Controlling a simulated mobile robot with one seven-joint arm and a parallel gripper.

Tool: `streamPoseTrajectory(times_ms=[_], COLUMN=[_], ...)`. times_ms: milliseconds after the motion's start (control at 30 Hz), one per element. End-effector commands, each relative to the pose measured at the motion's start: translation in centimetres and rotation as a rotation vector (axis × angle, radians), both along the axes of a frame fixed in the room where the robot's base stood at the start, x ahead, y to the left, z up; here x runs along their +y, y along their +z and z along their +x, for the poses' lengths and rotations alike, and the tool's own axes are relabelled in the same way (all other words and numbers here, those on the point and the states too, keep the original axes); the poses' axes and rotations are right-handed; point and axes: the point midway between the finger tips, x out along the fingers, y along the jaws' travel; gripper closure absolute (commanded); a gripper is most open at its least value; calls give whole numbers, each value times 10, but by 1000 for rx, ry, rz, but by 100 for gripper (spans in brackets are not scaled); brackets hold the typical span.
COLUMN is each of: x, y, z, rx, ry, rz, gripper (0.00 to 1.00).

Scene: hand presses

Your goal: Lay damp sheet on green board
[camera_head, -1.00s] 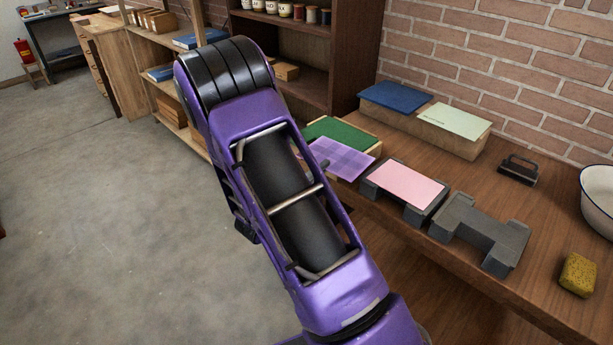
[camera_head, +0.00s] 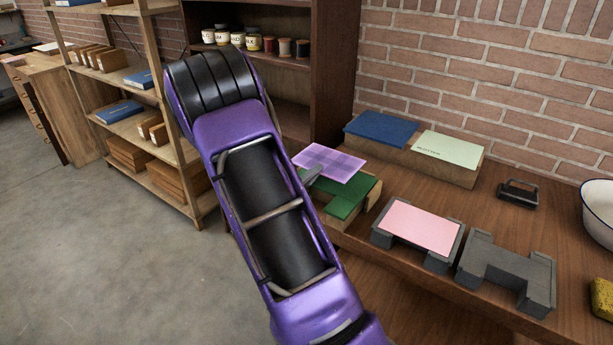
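A purple checked sheet (camera_head: 331,162) hangs flat over the back part of the green board (camera_head: 349,201). A dark shadow on the board suggests a gap beneath the sheet. The board lies on a pale wooden block at the left end of the bench. A grey fingertip of my gripper (camera_head: 312,174) shows at the sheet's near left edge and appears shut on it; my purple arm hides the rest of the gripper. A pink sheet (camera_head: 420,226) lies on a grey press bed. I cannot tell by look which sheet is damp.
A blue board (camera_head: 381,129) and a pale green board (camera_head: 448,149) rest on a wooden block by the brick wall. An empty grey stand (camera_head: 508,272), a black-handled tool (camera_head: 518,192), a white basin (camera_head: 600,215) and a yellow sponge (camera_head: 603,298) are at right.

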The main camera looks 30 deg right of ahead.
Motion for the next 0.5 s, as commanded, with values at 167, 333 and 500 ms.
streamPoseTrajectory(times_ms=[167,333,500], x=[-1,-1,-1], y=[-5,-17,-35], z=[0,0,0], rx=[0,0,-1], ry=[-1,-1,0], rz=[0,0,1], gripper=[100,100,100])
